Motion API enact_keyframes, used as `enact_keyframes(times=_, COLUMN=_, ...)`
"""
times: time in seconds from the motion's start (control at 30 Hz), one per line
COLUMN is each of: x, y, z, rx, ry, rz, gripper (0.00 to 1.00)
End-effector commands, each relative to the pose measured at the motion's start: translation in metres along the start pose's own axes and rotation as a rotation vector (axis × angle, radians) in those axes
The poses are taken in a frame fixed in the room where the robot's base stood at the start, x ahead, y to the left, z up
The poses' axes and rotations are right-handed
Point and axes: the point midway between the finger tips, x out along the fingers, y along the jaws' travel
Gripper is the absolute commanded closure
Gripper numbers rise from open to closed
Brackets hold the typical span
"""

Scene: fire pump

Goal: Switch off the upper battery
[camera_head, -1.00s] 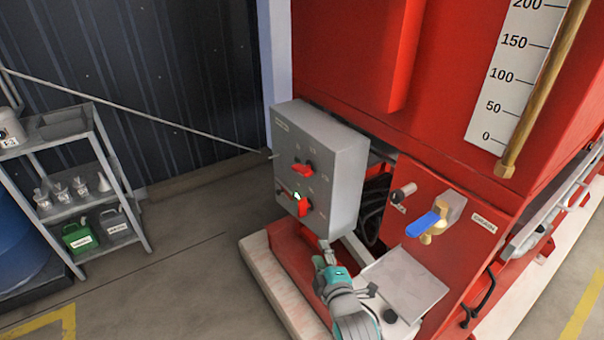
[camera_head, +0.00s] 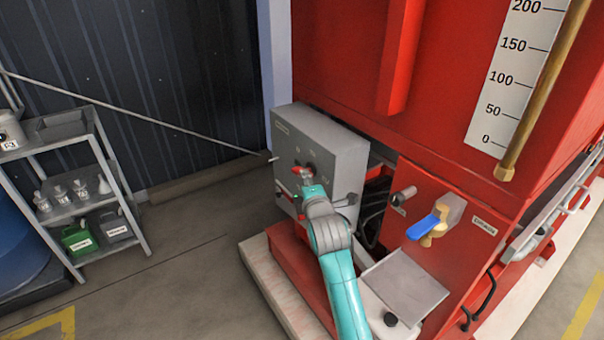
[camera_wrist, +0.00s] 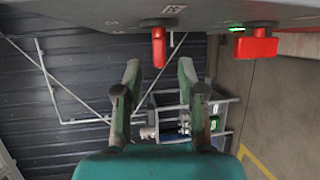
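A grey switch box (camera_head: 345,150) is fixed to the red pump housing. Its upper red battery switch (camera_head: 302,171) shows just past my gripper (camera_head: 308,184), which is in front of the box. In the wrist view the upper switch (camera_wrist: 158,48) lies between the two spread fingertips of my gripper (camera_wrist: 159,66), near their tips, with gaps visible on both sides. My gripper is open. The lower red switch (camera_wrist: 255,44) is to the right in the wrist view, with a lit green lamp (camera_wrist: 237,29) beside it.
A blue-handled valve (camera_head: 426,225) and a dark-grey knob lever (camera_head: 404,194) stand right of the box. A shelf (camera_head: 90,180) with bottles and cans is at the left. The floor left of the box is clear.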

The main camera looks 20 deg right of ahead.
Motion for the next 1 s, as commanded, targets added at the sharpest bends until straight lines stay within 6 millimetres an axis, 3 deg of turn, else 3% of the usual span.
enact_keyframes(times=0.1, x=0.023, y=0.001, z=0.0, rx=0.0, ry=0.0, rz=0.0, gripper=0.6)
enact_keyframes(times=0.33, x=0.054, y=0.001, z=0.0, rx=0.001, ry=0.0, rz=0.001, gripper=0.6)
enact_keyframes(times=0.8, x=0.065, y=0.0, z=0.0, rx=0.001, ry=0.0, rz=0.001, gripper=0.6)
enact_keyframes(times=0.97, x=0.065, y=0.0, z=0.0, rx=0.001, ry=0.0, rz=0.001, gripper=0.98)
enact_keyframes(times=1.0, x=0.065, y=0.0, z=0.0, rx=0.001, ry=0.0, rz=0.001, gripper=1.0)
